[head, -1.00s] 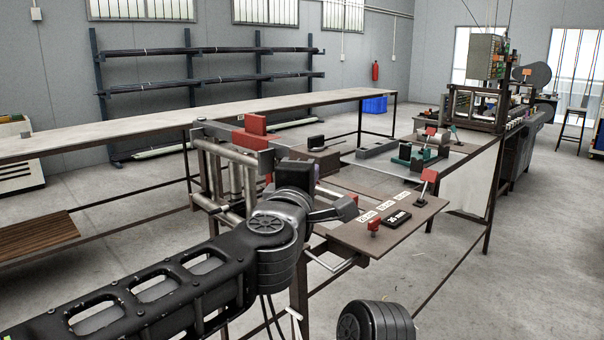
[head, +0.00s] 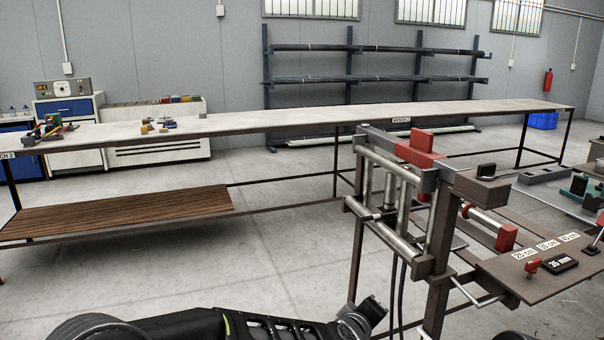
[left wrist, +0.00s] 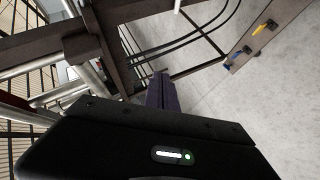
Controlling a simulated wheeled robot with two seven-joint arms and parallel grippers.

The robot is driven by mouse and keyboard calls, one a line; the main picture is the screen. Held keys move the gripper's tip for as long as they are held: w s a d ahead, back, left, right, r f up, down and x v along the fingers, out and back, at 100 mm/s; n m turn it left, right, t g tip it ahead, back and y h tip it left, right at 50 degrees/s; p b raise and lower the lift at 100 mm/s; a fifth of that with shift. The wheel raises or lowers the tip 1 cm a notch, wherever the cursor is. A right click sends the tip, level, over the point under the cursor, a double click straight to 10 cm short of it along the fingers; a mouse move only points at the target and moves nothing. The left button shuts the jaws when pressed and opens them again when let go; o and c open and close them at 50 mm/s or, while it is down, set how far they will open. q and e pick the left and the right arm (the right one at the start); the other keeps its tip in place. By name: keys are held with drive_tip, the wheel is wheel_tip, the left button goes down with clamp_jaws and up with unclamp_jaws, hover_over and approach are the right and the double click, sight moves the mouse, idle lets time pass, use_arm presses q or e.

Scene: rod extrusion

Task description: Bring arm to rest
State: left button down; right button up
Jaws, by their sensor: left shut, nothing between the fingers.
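My left arm (head: 270,325) is black and lies low along the bottom edge of the head view. Its far end stops left of the leg of the machine stand (head: 440,235), apart from it in the picture. In the left wrist view the fingers of my left gripper (left wrist: 163,92) are dark, together and empty, pointing away over the floor beside the stand's frame (left wrist: 105,45). I cannot make out these fingertips in the head view. My right gripper is not in view.
The stand carries metal rollers (head: 403,205), a red block (head: 421,142) and a brown plate (head: 520,285) with a 35 mm label. A long bench (head: 270,122) runs behind, with a slatted wooden shelf (head: 120,212) below. Open floor (head: 270,265) lies between.

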use_arm(q)
drive_tip(key=s+a+f+m+g+y+p, duration=0.1)
drive_tip(key=s+a+f+g, duration=0.1)
drive_tip(key=s+a+f, duration=0.4)
drive_tip(key=s+a+f+m+g+y+p, duration=0.1)
drive_tip(key=a+f, duration=0.3)
drive_tip(key=f, duration=0.5)
drive_tip(key=s+a+f+m+g+p, duration=0.1)
drive_tip(key=s+a+f+g, duration=0.1)
drive_tip(key=s+a+f, duration=0.4)
drive_tip(key=s+a+f+g+p, duration=0.1)
drive_tip(key=s+a+f, duration=0.1)
drive_tip(key=s, duration=0.5)
drive_tip(key=s+a+f+m+g, duration=0.1)
drive_tip(key=s+a+f+g, duration=0.1)
drive_tip(key=s+f, duration=0.2)
drive_tip(key=s+a+f+g+p, duration=0.1)
drive_tip(key=s+a+f+g, duration=0.1)
drive_tip(key=s, duration=0.8)
drive_tip(key=shift+s+a+f+m+p, duration=0.15)
drive_tip(key=shift+a+f+m+p, duration=0.2)
drive_tip(key=shift+a+f, duration=0.4)
